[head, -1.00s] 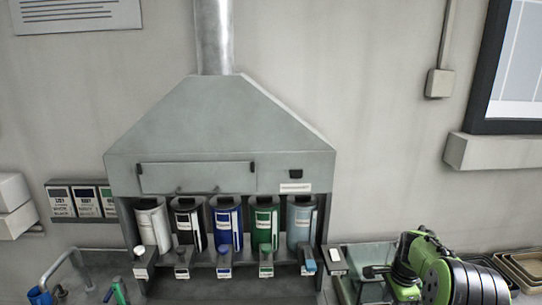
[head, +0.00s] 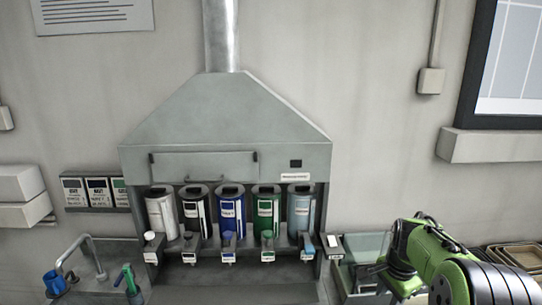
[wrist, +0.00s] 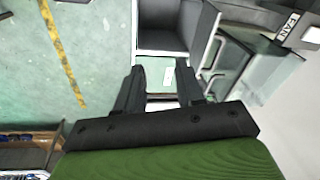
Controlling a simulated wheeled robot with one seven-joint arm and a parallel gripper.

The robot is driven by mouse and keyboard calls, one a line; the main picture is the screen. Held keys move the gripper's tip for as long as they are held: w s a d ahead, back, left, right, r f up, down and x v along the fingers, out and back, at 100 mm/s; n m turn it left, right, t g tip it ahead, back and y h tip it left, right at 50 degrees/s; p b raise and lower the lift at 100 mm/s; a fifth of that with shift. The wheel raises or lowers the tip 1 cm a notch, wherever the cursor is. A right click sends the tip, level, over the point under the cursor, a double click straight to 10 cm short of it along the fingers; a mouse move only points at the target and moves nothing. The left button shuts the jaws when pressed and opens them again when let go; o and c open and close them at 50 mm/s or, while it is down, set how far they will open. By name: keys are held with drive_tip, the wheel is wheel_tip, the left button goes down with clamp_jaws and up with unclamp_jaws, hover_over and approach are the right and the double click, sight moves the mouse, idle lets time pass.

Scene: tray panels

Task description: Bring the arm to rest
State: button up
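My arm (head: 445,265), green and black, is folded at the lower right of the head view, in front of a glass-sided box. My gripper (wrist: 160,70) shows in the wrist view with its two dark fingers apart and nothing between them. Beyond the fingertips, a grey open-topped bin (wrist: 176,27) and a pale panel below it are in view, apart from the fingers. The lower part of the arm is cut off by the head view's edge.
A grey hood (head: 228,115) stands against the wall over several coloured canisters (head: 231,215). Stacked trays (head: 520,256) lie right of my arm. A floor with a yellow line (wrist: 62,50) shows in the wrist view.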

drive_tip(key=s+a+r+n+t+b, duration=0.1)
drive_tip(key=s+a+r+n+b, duration=0.15)
drive_tip(key=s+a+n, duration=0.35)
drive_tip(key=s+a+r+n+t+b, duration=0.1)
drive_tip(key=s+a+r+n+b, duration=0.2)
drive_tip(key=s, duration=0.5)
drive_tip(key=s+a+f+n+t, duration=0.1)
drive_tip(key=s+a+n, duration=0.1)
drive_tip(key=s, duration=0.5)
drive_tip(key=s+a+f+n+b, duration=0.1)
drive_tip(key=s+a+f+n, duration=0.1)
drive_tip(key=s, duration=0.4)
drive_tip(key=shift+s+n+t, duration=0.35)
drive_tip(key=shift+n+t, duration=0.05)
drive_tip(key=shift+n, duration=0.1)
